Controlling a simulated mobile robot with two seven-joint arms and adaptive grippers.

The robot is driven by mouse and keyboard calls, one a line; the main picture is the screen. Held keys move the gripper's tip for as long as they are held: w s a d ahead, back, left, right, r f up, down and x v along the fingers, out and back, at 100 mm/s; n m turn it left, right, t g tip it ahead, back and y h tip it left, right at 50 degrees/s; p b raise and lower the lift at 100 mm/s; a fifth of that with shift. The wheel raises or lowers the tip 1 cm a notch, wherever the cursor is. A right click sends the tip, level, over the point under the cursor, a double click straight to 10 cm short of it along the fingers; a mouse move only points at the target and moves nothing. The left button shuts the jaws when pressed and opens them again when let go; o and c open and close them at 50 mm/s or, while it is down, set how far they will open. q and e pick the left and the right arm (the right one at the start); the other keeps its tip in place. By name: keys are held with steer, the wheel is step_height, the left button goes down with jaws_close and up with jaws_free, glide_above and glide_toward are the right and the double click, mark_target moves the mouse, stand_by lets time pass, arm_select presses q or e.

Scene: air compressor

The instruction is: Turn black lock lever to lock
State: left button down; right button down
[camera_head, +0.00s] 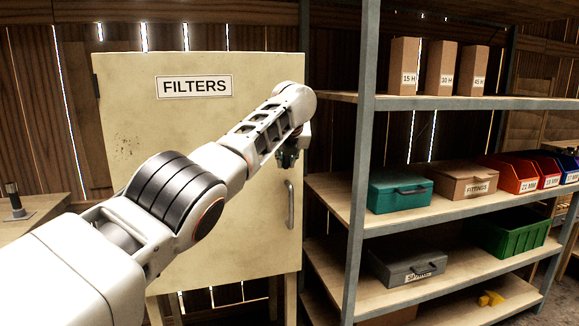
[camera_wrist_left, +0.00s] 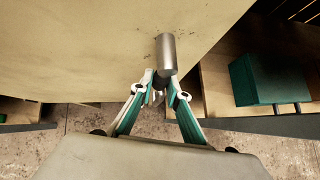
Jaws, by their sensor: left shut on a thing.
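The cream cabinet (camera_head: 240,115) with the FILTERS label has its door closed. My left gripper (camera_head: 287,157) points down at the door's right side, just above the metal door handle (camera_head: 290,204). In the left wrist view a grey metal cylinder (camera_wrist_left: 166,54) stands out against the cream door. The tips of my left gripper (camera_wrist_left: 160,88) are close together at the lower end of this cylinder, shut on a small part there. That part is mostly hidden by the fingers and looks like the black lock lever; its angle cannot be told. My right gripper is out of view.
A metal shelf rack stands right of the cabinet, its upright post (camera_head: 360,160) near the gripper. It holds a teal toolbox (camera_head: 400,192), also in the left wrist view (camera_wrist_left: 245,80), a fittings box (camera_head: 463,182) and coloured bins. A wooden bench (camera_head: 30,222) is at left.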

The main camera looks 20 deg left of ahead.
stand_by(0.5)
arm_select(q)
steer(key=c, duration=1.9)
jaws_free()
steer(key=shift+a, duration=0.1)
steer(key=shift+d+r, duration=0.15)
steer(key=shift+d, duration=0.05)
steer(key=shift+s+d+r, duration=0.2)
steer(key=shift+s+r, duration=0.1)
steer(key=v, duration=1)
steer(key=shift+s+r, duration=0.25)
steer(key=shift+s, duration=0.1)
